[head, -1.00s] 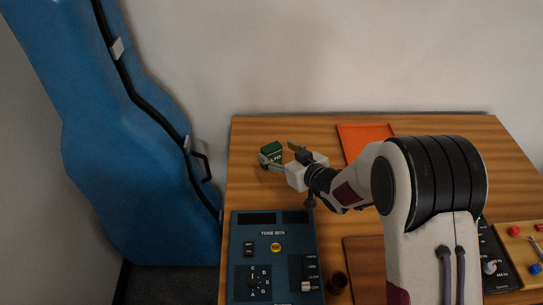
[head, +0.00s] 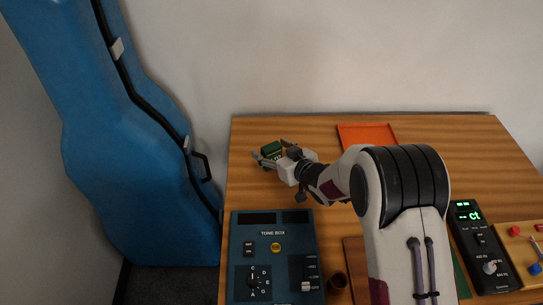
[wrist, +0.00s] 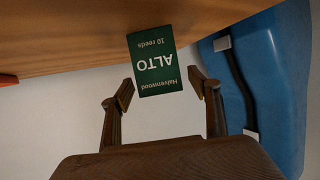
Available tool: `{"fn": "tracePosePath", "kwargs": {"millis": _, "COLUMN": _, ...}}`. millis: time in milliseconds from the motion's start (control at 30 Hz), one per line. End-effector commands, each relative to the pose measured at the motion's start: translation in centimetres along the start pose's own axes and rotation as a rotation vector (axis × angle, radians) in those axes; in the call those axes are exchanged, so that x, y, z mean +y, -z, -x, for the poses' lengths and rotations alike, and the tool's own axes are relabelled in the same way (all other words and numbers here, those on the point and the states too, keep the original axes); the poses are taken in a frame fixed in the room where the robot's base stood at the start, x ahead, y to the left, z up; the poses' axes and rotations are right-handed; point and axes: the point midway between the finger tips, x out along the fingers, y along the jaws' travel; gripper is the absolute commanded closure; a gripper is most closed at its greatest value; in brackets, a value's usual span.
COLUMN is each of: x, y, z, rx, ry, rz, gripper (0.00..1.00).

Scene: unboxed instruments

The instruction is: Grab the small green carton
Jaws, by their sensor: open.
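The small green carton (head: 272,150) stands near the back left of the wooden table. In the wrist view the green carton (wrist: 157,68) shows upside-down white lettering, "Halvenwood ALTO 10 reeds". My gripper (head: 271,157) is open at the carton, with a finger on either side of it in the head view. In the wrist view my gripper (wrist: 163,92) has its fingertips left and right of the carton's lower part, with a gap on each side. Part of the carton is hidden by the gripper in the head view.
A blue instrument case (head: 130,140) stands left of the table (head: 440,130). An orange tray (head: 365,135) lies behind my arm. A black tuner (head: 484,245) with a lit green display is at right.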

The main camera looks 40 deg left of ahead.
Motion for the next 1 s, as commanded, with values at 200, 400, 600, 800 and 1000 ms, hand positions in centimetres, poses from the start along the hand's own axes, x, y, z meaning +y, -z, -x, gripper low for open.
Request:
{"fn": "tracePosePath", "kwargs": {"millis": 200, "x": 0.0, "y": 0.0, "z": -0.15, "rx": 0.0, "ry": 0.0, "rz": 0.0, "gripper": 0.39}}
{"fn": "tracePosePath", "kwargs": {"millis": 400, "x": -0.01, "y": 0.01, "z": -0.13, "rx": 0.0, "ry": 0.0, "rz": 0.0, "gripper": 0.39}}
{"fn": "tracePosePath", "kwargs": {"millis": 600, "x": -0.01, "y": 0.01, "z": -0.12, "rx": 0.0, "ry": 0.0, "rz": 0.0, "gripper": 0.54}}
{"fn": "tracePosePath", "kwargs": {"millis": 800, "x": 0.0, "y": 0.03, "z": -0.12, "rx": 0.0, "ry": 0.0, "rz": 0.0, "gripper": 0.8}}
{"fn": "tracePosePath", "kwargs": {"millis": 1000, "x": 0.0, "y": 0.04, "z": -0.12, "rx": 0.0, "ry": 0.0, "rz": 0.0, "gripper": 0.8}}
